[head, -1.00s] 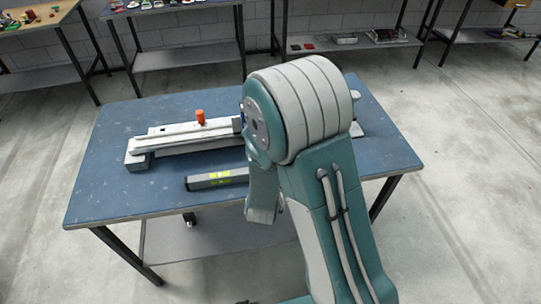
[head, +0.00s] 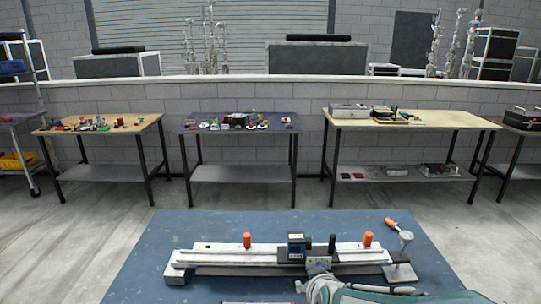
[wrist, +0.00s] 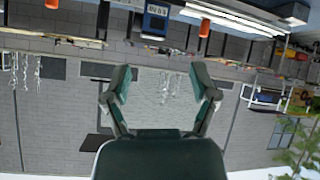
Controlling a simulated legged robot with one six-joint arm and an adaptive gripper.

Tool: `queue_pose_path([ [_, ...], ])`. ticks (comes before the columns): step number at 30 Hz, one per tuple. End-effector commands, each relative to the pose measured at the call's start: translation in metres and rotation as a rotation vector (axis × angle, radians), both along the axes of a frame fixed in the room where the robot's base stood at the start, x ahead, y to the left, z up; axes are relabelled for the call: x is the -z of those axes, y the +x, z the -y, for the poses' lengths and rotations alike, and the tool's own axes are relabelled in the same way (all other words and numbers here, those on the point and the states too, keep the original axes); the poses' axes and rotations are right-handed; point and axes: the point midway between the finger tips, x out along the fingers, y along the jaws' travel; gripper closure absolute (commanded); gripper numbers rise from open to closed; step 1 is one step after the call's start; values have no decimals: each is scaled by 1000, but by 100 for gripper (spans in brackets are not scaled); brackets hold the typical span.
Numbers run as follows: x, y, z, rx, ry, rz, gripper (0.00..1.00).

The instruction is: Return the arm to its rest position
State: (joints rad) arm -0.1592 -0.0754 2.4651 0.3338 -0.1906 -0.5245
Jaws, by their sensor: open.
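My gripper (wrist: 162,84) is open in the wrist view, its two dark green fingers apart with nothing between them. The wrist view is upside down, with the wall and shelving behind the fingers. In the head view part of my teal and grey arm (head: 385,296) shows at the bottom right, low in front of the rail device; I cannot make out the fingers there. The long rail device (head: 215,257) lies on the blue table (head: 150,245). It carries a box with a small display (head: 296,247), also in the wrist view (wrist: 155,20), and orange knobs (head: 247,240).
An orange-handled tool (head: 391,223) lies behind the rail's right end. Several tables with small items stand along the low wall, including a pale-topped one (head: 455,121) at right. Floor (head: 65,235) is clear left of the blue table.

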Motion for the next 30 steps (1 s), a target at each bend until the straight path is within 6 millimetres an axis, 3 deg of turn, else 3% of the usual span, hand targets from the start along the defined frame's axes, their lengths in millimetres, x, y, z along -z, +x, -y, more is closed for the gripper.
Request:
queue_pose_path([
  [1, -13, -11, 3, 3, 27, -20, 24],
  [9, -55, -86, 20, 54, 123, -210, 24],
  [18, -79, -180, 50, 217, 143, -399, 24],
  [23, -82, -202, 58, 265, 141, -443, 24],
  [30, -81, -203, 58, 268, 141, -447, 24],
])
